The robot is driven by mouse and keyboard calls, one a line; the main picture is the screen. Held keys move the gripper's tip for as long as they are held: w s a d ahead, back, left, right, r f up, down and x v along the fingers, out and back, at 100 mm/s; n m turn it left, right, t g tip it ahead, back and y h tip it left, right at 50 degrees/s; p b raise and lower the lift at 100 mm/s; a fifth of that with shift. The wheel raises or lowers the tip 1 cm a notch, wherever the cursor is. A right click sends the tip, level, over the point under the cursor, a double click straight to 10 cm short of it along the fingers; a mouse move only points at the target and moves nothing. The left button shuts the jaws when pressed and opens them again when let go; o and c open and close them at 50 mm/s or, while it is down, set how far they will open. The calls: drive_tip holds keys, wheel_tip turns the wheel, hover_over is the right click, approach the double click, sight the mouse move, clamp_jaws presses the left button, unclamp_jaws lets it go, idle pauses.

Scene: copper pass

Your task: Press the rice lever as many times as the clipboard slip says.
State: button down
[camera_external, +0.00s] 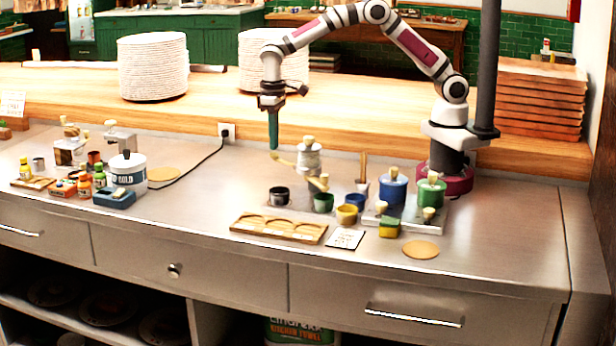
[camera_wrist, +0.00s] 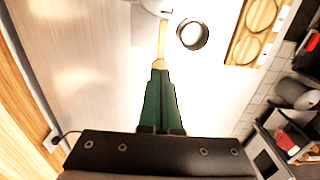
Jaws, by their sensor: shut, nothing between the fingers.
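My gripper (camera_external: 273,146) points straight down with its green fingers shut and nothing between them. Its tips are just above the outer end of a pale wooden lever (camera_external: 286,161). The lever sticks out to the left from a white dispenser (camera_external: 309,160) with a wooden knob on top. In the wrist view the lever (camera_wrist: 162,42) lies right at the fingertips (camera_wrist: 160,70); whether they touch it, I cannot tell. A black-rimmed cup (camera_external: 279,196) stands in front of the dispenser. A small white slip (camera_external: 345,239) lies at the counter's front; its writing is too small to read.
A wooden tray (camera_external: 279,229) with round hollows lies in front of the cups. Blue (camera_external: 392,187) and green (camera_external: 431,190) canisters stand to the right. Bottles and a white tub (camera_external: 128,172) fill the left. Counter between is mostly clear, with a cable behind.

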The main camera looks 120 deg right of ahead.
sight(274, 154)
drive_tip(key=shift+f, duration=1.9)
drive_tip(key=shift+r, duration=2.05)
drive_tip(key=shift+r, duration=2.5)
